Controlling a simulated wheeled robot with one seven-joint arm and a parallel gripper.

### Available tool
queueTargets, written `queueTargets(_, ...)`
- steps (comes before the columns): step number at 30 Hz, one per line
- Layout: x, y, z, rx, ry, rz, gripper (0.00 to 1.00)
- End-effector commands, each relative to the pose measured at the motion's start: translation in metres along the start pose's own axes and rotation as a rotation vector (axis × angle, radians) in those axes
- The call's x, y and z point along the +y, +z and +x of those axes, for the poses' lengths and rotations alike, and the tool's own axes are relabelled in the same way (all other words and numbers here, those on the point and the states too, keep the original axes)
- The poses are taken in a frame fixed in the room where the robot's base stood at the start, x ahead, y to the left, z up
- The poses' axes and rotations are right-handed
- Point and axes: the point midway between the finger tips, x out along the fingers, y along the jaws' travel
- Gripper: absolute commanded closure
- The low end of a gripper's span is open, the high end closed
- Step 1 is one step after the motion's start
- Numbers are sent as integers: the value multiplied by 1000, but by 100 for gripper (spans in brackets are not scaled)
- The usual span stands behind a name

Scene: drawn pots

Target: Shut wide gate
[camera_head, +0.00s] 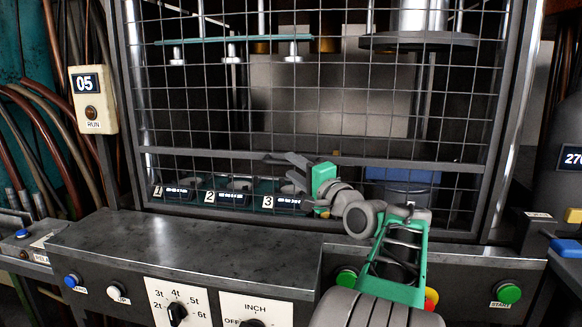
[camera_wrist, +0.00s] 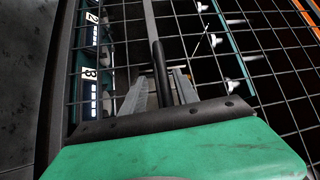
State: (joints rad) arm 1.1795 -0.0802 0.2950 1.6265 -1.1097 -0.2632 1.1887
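The wide gate is a wire-mesh panel in a grey frame (camera_head: 500,130), with a grey cross rail (camera_head: 220,154) low on it. Its mesh spans the front of the press opening; its top is out of view. Whether a finger touches the bar I cannot tell.
A grey metal ledge (camera_head: 180,245) with a control panel of buttons and dials runs below the gate. A box marked 05 (camera_head: 92,100) and hoses are at the left. A green start button (camera_head: 508,293) is at the right. Numbered dies (camera_head: 230,197) sit behind the mesh.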

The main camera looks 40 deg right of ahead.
Motion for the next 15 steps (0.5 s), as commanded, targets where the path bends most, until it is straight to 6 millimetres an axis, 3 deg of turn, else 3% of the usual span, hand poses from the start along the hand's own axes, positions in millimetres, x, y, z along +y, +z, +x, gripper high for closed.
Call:
queueTargets(7, 1, -1, -50, 5, 3, 1, 64)
queueTargets(15, 1, 1, -62, -1, 1, 1, 64)
